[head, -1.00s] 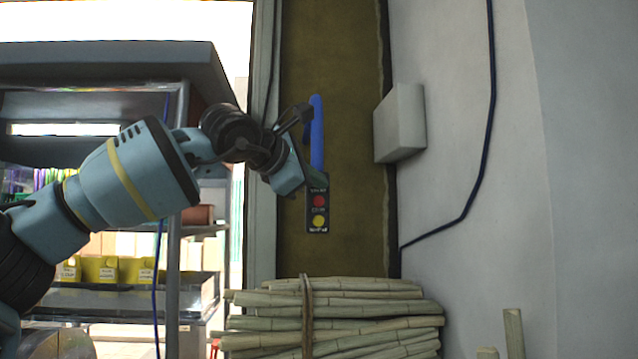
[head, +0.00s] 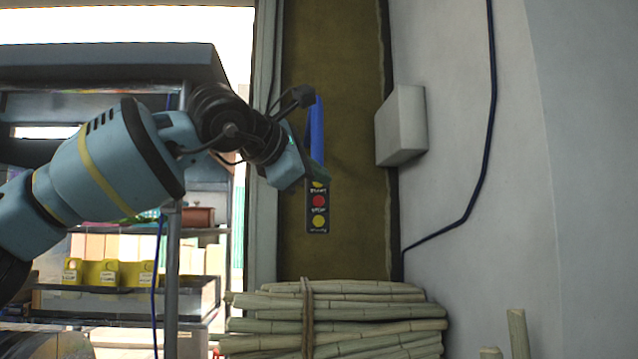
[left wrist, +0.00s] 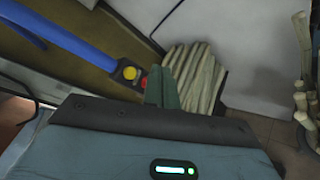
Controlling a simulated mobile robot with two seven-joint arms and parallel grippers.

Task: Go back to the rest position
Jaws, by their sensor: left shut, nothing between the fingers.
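My left gripper (head: 312,176) is in front of the upper end of a dark button box in the head view. Its fingers are shut and empty; in the left wrist view they show as a green pair pressed together (left wrist: 162,87). The button box (head: 317,226) has a red button and a yellow button, and part of a yellow-green one shows near the fingertips. In the left wrist view the box (left wrist: 117,84) lies left of the fingers. I cannot tell whether they touch it. My right gripper is not in view.
A blue conduit (head: 316,130) rises above the box on the brown panel (head: 350,235). A tied cane bundle (head: 360,325) lies below. A grey wall box (head: 400,125) is on the right. A shelf with yellow bins (head: 103,272) stands behind my left arm.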

